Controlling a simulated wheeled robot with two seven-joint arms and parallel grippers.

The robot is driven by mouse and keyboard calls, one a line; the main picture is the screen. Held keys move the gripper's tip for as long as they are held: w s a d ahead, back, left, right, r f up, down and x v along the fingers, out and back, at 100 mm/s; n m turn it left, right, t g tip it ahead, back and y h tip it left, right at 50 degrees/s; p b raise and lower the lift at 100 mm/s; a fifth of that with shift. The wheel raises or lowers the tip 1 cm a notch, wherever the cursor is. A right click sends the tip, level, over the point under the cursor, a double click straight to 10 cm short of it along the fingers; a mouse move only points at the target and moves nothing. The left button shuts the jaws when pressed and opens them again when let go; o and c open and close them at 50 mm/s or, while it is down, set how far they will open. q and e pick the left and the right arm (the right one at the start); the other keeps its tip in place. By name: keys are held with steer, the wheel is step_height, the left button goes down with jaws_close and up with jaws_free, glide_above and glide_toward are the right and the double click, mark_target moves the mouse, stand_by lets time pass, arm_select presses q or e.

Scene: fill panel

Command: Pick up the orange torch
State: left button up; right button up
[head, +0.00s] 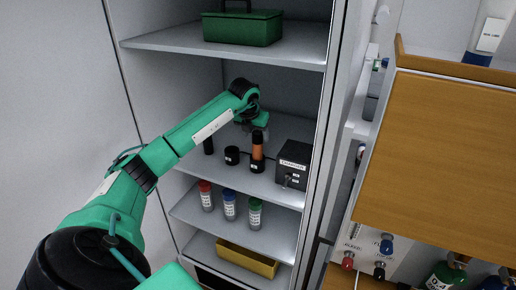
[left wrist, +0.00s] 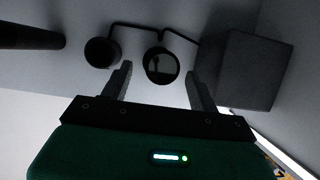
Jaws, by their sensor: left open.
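The orange torch (head: 258,151) with a black head stands upright on the middle cabinet shelf, its lower end in a black holder (head: 257,167). In the left wrist view its round dark end (left wrist: 161,65) shows from above, between the two fingers and a little beyond their tips. My left gripper (head: 257,127) is right above the torch, pointing down; in the left wrist view its fingers (left wrist: 158,80) are apart with nothing held. Whether a finger touches the torch cannot be told. My right gripper is not in view.
An empty black holder (head: 232,156) and a dark upright cylinder (head: 208,145) stand left of the torch. A dark labelled box (head: 293,165) stands close on its right. Red, blue and green-capped bottles (head: 229,207) stand on the shelf below. A green toolbox (head: 242,29) sits above.

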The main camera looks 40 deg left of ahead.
mark_target(257, 140)
arm_select(q)
steer(key=p+x, duration=0.1)
steer(key=x, duration=0.3)
steer(key=shift+w+p, duration=0.1)
steer(key=shift+p, duration=0.3)
steer(key=shift+f, duration=0.15)
steer(key=c, duration=1.1)
steer(key=shift+c, duration=1)
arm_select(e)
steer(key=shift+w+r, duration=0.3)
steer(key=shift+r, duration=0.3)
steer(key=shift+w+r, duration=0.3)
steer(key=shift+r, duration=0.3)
